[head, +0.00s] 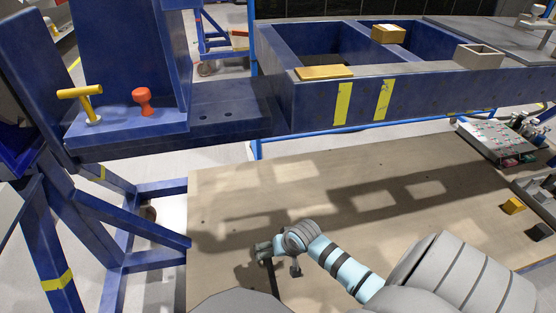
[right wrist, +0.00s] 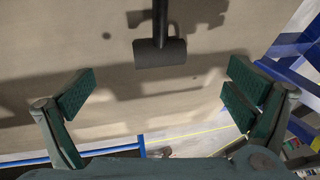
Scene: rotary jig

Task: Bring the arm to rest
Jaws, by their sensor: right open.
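My right arm (head: 340,265) comes in from the lower right in the head view. Its gripper (head: 267,256) is over the wooden table top, at the left part of the board. In the right wrist view the gripper (right wrist: 160,80) has its two green-padded fingers spread wide, with nothing between the pads. A dark rod with a cylinder-shaped end (right wrist: 160,53) shows beyond the fingers, apart from them; I cannot tell what it belongs to. My left gripper is not in view.
The blue jig frame (head: 435,95) stands behind the table (head: 420,170), with a yellow block (head: 388,34) and a grey hollow block (head: 479,56). A yellow T-handle (head: 80,94) and red knob (head: 143,100) stand at left. A circuit board (head: 497,140) lies at right. Mid-table is clear.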

